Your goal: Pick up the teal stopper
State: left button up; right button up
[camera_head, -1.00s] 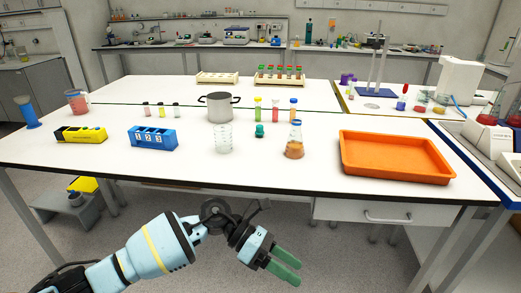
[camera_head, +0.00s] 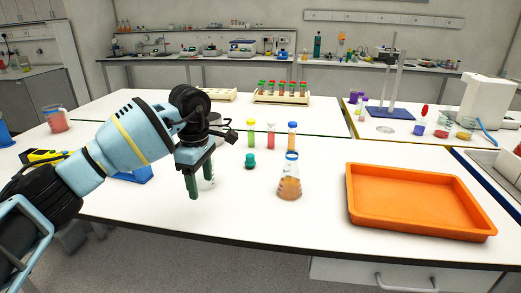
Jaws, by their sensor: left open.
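The teal stopper (camera_head: 249,161) stands on the white table, behind and left of a conical flask (camera_head: 289,180) with orange liquid and a blue collar. My left gripper (camera_head: 201,187) points down over the table, to the left of the stopper and apart from it. My left arm hides part of the table's left side. My right gripper is not in view.
Several capped tubes, one of them red (camera_head: 271,135), stand behind the stopper. An orange tray (camera_head: 417,233) fills the right front. A blue rack (camera_head: 133,176) is partly hidden by my arm.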

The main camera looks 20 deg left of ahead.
aim_at(250, 162)
jog(key=i, duration=0.9)
